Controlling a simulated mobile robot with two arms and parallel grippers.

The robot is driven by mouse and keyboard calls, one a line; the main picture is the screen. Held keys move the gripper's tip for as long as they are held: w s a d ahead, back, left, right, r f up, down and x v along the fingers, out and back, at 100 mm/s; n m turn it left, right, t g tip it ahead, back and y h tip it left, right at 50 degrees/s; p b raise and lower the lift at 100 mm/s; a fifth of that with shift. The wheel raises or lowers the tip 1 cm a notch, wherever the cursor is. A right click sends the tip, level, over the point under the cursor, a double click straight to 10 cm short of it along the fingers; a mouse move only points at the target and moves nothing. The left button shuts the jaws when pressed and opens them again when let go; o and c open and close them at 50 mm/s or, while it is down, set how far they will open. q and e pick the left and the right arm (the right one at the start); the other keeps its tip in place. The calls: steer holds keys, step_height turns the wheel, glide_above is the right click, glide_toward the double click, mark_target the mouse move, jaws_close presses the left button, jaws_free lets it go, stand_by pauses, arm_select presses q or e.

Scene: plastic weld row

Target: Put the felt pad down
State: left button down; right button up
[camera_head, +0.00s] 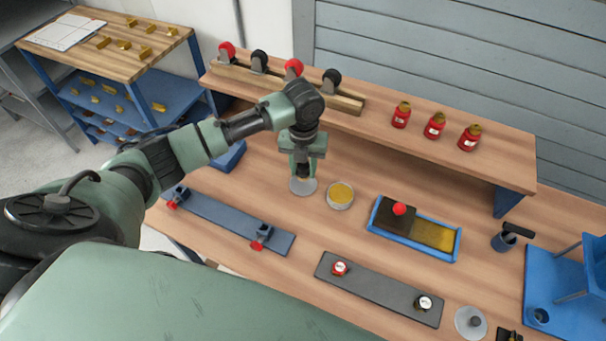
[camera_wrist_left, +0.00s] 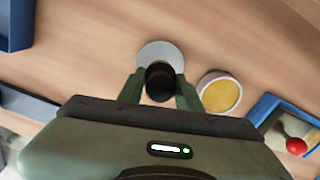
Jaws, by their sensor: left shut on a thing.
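My left gripper (camera_head: 302,170) is shut on a short dark, round-topped piece, which I take to be the felt pad (camera_wrist_left: 160,82). In the left wrist view the piece sits between the two green fingers. A pale grey round disc (camera_head: 303,187) lies on the bench at the fingertips; it also shows in the left wrist view (camera_wrist_left: 155,50). I cannot tell whether the held piece touches the disc. The pad's underside is hidden. My right gripper is not in view.
A round dish of yellow material (camera_head: 340,195) stands close right of the gripper. A blue tray (camera_head: 412,243) holds a brown block with a red knob. A blue-grey rail (camera_head: 220,217) lies left. A raised shelf (camera_head: 370,125) with red bottles (camera_head: 435,127) stands behind. Bare bench lies around.

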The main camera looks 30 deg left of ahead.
mark_target(303, 177)
arm_select(q)
step_height(303, 177, down, 4)
steer(key=shift+r, duration=0.2)
steer(key=shift+f, duration=0.1)
steer(key=c, duration=1)
jaws_free()
steer(key=shift+f, duration=0.1)
steer(key=shift+o, duration=0.2)
step_height(303, 177, up, 12)
steer(key=shift+r+b, duration=0.15)
steer(key=shift+b, duration=0.4)
